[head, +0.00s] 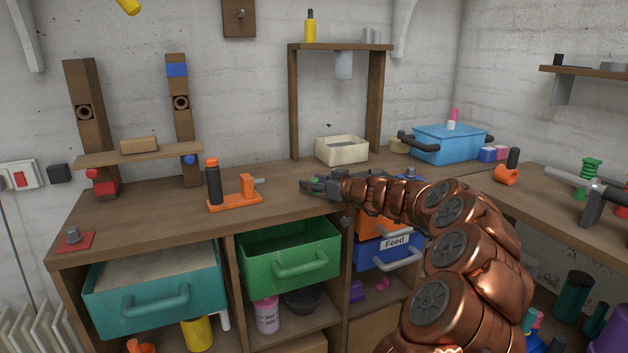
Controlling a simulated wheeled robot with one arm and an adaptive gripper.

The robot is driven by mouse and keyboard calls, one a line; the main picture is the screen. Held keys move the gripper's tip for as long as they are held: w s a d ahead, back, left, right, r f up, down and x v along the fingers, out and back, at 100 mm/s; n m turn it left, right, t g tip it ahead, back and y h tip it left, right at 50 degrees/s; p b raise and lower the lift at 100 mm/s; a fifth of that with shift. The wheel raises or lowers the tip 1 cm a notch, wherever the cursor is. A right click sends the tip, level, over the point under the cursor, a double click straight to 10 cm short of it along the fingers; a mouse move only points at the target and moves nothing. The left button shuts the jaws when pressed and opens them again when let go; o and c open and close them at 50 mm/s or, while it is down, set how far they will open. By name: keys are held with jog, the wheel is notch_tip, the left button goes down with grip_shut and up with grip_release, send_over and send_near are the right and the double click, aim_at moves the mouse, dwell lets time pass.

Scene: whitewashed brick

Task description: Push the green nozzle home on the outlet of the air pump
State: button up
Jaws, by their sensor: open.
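The air pump (214,186) stands on the wooden bench, left of centre. It has an orange base, a black upright cylinder with an orange cap, and an orange block with a short grey outlet (260,181) pointing right. A green ribbed piece (588,174) stands upright on the right-hand bench; it may be the nozzle, but I cannot be sure. No green piece shows on the outlet. My gripper (308,185) is open, low over the bench to the right of the pump and apart from it. I see nothing between its fingers.
A cream box (342,150) sits at the back, and a blue bin (447,145) at the back right. A grey clamp-like fixture (594,200) stands by the green piece. A teal drawer (157,289) and green drawer (290,256) stick out below. The bench left of the pump is mostly clear.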

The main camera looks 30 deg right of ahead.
jog(key=shift+s+d+r, duration=0.1)
jog(key=shift+s+d, duration=0.05)
jog(key=shift+s, duration=0.1)
jog(key=v, duration=0.7)
jog(key=shift+r, duration=0.4)
